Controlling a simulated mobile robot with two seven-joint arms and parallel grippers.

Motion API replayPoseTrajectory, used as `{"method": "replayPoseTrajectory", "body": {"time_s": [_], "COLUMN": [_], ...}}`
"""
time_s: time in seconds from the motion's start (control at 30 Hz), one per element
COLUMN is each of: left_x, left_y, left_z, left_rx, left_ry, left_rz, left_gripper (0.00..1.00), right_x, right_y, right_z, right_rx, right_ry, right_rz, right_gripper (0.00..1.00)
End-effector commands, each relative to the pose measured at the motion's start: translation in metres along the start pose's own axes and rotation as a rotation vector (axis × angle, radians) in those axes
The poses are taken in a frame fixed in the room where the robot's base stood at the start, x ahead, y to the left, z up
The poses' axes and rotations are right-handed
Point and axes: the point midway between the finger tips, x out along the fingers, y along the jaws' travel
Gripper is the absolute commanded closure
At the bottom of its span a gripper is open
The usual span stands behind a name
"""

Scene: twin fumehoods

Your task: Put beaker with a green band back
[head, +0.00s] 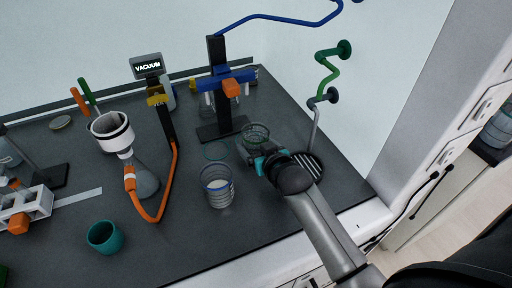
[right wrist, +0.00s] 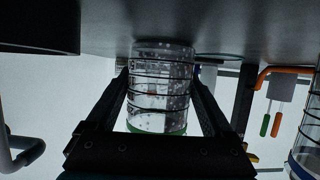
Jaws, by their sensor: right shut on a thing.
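The clear beaker with a green band (head: 257,130) is in the right part of the bench, in front of the blue clamp stand. In the right wrist view the beaker (right wrist: 160,92) stands between both fingers, its green band at the lower end of the picture. My right gripper (head: 262,150) is shut on it; the fingers also show in the right wrist view (right wrist: 161,98). I cannot tell whether its base touches the bench. A thin green ring (head: 215,151) lies flat on the bench, left of the beaker, with nothing on it. My left gripper is out of view.
A beaker with a blue band (head: 217,188) stands in front of the ring. The clamp stand (head: 221,125) is behind it. A flask with funnel (head: 143,179), orange hose (head: 167,199) and teal cup (head: 104,237) are left. A striped sink drain (head: 309,166) lies right.

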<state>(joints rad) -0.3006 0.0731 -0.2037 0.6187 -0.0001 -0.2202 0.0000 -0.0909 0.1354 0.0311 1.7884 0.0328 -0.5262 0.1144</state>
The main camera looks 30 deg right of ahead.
Motion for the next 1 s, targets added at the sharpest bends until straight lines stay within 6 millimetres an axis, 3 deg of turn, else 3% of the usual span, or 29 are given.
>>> {"method": "replayPoseTrajectory", "body": {"time_s": [0.27, 0.3, 0.4, 0.77, 1.0], "left_x": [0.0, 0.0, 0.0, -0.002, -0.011], "left_y": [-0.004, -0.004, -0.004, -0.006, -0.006], "left_z": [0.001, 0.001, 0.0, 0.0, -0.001], "left_rx": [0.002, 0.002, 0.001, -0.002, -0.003], "left_ry": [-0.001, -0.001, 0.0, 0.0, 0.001], "left_rz": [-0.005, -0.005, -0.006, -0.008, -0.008], "left_gripper": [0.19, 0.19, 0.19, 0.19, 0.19], "right_x": [0.001, 0.001, 0.001, -0.002, -0.036], "right_y": [0.0, 0.0, 0.0, 0.0, 0.0], "right_z": [0.002, 0.003, 0.002, -0.002, -0.001], "right_rx": [0.0, 0.0, 0.0, 0.0, 0.0], "right_ry": [0.001, 0.0, 0.0, 0.0, -0.003], "right_rz": [0.0, 0.0, 0.0, -0.001, -0.001], "right_gripper": [0.82, 0.13, 0.02, 0.0, 0.0]}}
